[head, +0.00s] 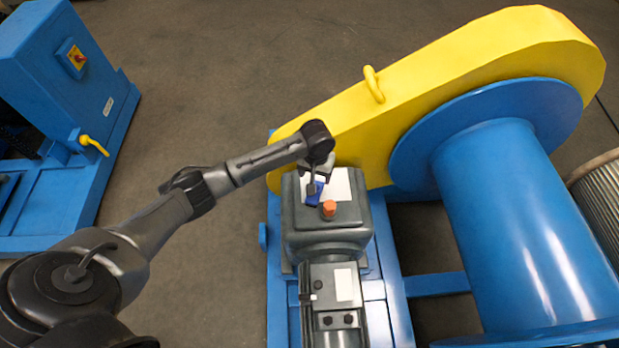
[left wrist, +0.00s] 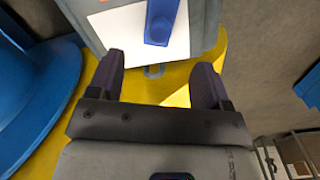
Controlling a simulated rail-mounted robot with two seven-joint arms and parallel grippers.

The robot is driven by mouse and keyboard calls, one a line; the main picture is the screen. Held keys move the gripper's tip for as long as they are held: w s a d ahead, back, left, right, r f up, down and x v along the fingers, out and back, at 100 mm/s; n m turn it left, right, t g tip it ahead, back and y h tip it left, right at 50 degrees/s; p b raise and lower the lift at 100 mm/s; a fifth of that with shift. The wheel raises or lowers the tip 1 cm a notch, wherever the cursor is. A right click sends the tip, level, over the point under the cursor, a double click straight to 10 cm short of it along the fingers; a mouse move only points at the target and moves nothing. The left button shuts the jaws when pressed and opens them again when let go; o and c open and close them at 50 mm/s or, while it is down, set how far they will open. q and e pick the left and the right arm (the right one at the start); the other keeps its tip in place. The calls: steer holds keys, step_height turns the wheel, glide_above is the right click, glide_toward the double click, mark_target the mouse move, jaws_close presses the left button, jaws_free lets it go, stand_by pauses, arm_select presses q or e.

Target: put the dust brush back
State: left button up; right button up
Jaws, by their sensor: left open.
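The dust brush appears to be the blue piece (head: 314,194) on top of the grey gearbox housing, beside an orange cap. In the left wrist view its blue end (left wrist: 160,22) with a small hole lies over a white sheet; the rest is cut off by the frame's top edge. My left gripper (head: 314,180) is over the housing by the brush. In the left wrist view its two dark fingers (left wrist: 160,70) are spread with nothing between them, and the blue end is beyond the tips. Bristles cannot be made out. My right gripper is not in view.
The grey gearbox (head: 328,232) carries an orange cap (head: 329,209) and a white sheet (head: 342,185). A long yellow chain guard (head: 440,75) and a large blue drum (head: 525,225) stand right of it. A blue cabinet (head: 60,80) stands left; open floor lies between.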

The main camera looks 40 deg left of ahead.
arm_select(q)
steer(key=shift+r, duration=0.3)
steer(key=s+d+f+m+t+h, duration=0.1)
steer(key=s+d+f+m, duration=0.2)
steer(key=s+d, duration=0.35)
steer(key=s+d+f+m, duration=0.25)
steer(key=s+d, duration=0.25)
steer(key=s, duration=0.3)
steer(key=s+r+t, duration=0.1)
steer(key=s+r, duration=0.1)
steer(key=s, duration=0.6)
steer(key=s+r+m+t, duration=0.1)
steer(key=s+r, duration=0.1)
steer(key=s, duration=0.6)
steer(key=shift+a+r+t+y, duration=0.3)
steer(key=shift+a+r+y, duration=0.05)
steer(key=shift+a+y, duration=0.05)
steer(key=shift+m, duration=0.25)
